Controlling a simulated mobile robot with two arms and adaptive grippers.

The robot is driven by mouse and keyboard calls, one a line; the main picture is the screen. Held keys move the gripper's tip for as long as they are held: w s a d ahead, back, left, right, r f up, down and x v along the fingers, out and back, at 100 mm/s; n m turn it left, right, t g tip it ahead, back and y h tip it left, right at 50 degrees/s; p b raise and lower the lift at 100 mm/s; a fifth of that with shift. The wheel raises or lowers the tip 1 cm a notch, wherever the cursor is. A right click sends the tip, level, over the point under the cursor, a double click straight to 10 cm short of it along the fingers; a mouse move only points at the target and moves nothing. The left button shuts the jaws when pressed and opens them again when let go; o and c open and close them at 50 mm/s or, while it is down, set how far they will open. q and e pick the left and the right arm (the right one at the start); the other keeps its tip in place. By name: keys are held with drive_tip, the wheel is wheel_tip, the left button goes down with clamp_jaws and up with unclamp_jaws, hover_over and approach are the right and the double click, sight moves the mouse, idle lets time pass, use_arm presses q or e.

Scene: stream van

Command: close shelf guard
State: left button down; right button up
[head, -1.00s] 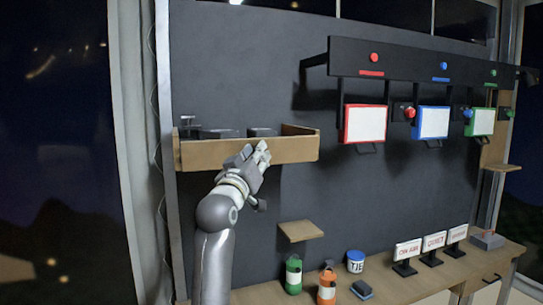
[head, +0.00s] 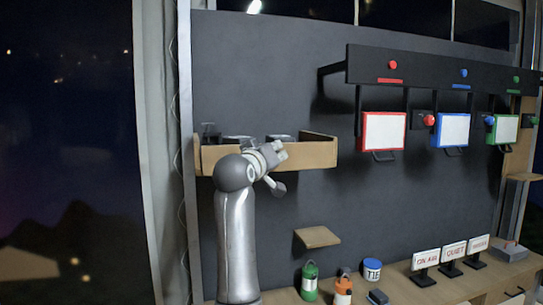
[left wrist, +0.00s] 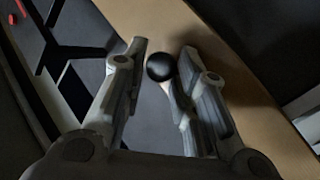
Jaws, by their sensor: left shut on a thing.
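A wooden wall shelf with a front board, the shelf guard (head: 312,154), hangs at the left of the dark wall. My left gripper (head: 280,152) is at the front of this board, right of its middle, and hides part of it. In the left wrist view, a round black knob (left wrist: 160,67) sits between the two fingers of my left gripper (left wrist: 163,70), against a tan wooden surface (left wrist: 235,60). The fingers are closed in around the knob; their exact contact is hard to see. My right gripper is not in view.
Dark items (head: 280,138) stand in the shelf behind the board. A small empty wooden ledge (head: 317,237) is below. Right are framed panels (head: 383,131) under a black rail. The bench below holds a green bottle (head: 309,281), an orange bottle (head: 343,290), a blue-topped tin (head: 372,270) and signs (head: 425,262).

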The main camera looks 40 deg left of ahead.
use_arm(q)
drive_tip(key=shift+s+r+t, duration=0.25)
drive_tip(key=shift+r+t, duration=0.05)
drive_tip(key=shift+r, duration=0.7)
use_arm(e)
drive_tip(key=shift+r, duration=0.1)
use_arm(q)
drive_tip(key=c, duration=1.3)
unclamp_jaws()
drive_tip(key=shift+w, duration=0.1)
drive_tip(key=shift+c, duration=0.2)
drive_tip(key=shift+o, duration=0.7)
drive_tip(key=shift+w+f, duration=0.25)
drive_tip(key=shift+w, duration=0.05)
drive_tip(key=shift+f, duration=0.1)
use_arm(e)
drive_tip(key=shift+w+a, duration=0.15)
use_arm(q)
drive_tip(key=shift+s+f, duration=0.1)
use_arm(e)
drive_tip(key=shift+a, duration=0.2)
use_arm(q)
drive_tip(key=shift+s, duration=0.1)
drive_tip(key=v, duration=1.2)
drive_tip(key=shift+d, duration=0.15)
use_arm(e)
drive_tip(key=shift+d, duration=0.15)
use_arm(q)
drive_tip(key=shift+w, duration=0.2)
